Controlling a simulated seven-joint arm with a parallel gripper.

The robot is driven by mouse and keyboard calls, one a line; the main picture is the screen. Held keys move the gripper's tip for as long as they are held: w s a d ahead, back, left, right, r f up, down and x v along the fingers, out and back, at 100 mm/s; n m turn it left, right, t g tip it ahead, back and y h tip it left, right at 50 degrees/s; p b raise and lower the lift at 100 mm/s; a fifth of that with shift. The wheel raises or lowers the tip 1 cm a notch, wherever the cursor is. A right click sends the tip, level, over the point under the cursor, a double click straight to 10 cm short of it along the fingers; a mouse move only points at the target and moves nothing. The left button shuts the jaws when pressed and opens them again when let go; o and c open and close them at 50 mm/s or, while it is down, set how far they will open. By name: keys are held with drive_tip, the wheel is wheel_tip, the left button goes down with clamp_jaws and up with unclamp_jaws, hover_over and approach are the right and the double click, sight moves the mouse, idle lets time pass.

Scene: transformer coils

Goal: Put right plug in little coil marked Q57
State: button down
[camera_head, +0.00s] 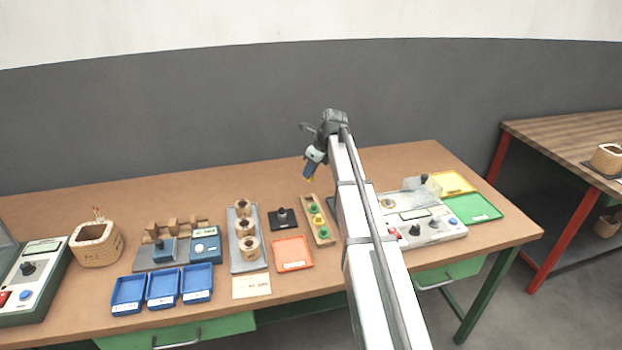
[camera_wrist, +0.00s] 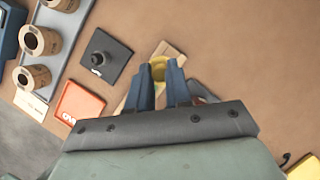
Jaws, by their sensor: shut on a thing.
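My gripper (camera_head: 312,168) is raised above the table behind the wooden plug rack. It is shut on a yellow plug (camera_wrist: 158,64), which shows between the blue fingertips in the wrist view. The wooden rack (camera_head: 327,240) holds green and yellow plugs; the fingers hide much of it in the wrist view. Small wooden coils (camera_head: 249,250) stand in a row on a grey tray (camera_head: 234,264), left of the gripper.
A black base with a post (camera_head: 283,219) and an orange tray (camera_head: 292,255) lie between coils and rack. Blue trays (camera_head: 163,288), a larger coil (camera_head: 97,244) and devices are further left. A grey-white device (camera_head: 430,228), yellow and green trays (camera_head: 474,208) are right. The table behind is clear.

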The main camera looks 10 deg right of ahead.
drive_tip(key=s+a+r+n, duration=0.1)
drive_tip(key=s+a, duration=0.2)
drive_tip(key=a, duration=0.6)
drive_tip(key=s+a+r+n, duration=0.1)
drive_tip(key=s+a+n, duration=0.1)
drive_tip(key=a, duration=0.6)
drive_tip(key=s+a+n+g, duration=0.1)
drive_tip(key=s+a, duration=0.1)
drive_tip(key=s, duration=0.5)
drive_tip(key=s+a+f+n+g+y, duration=0.1)
drive_tip(key=s+a+n, duration=0.1)
drive_tip(key=s, duration=0.5)
drive_tip(key=shift+s+a+f, duration=0.15)
drive_tip(key=shift+a+f, duration=0.15)
drive_tip(key=shift+a, duration=0.45)
drive_tip(key=shift+f, duration=0.1)
drive_tip(key=shift+f, duration=2.05)
drive_tip(key=shift+f, duration=0.3)
drive_tip(key=shift+f, duration=0.35)
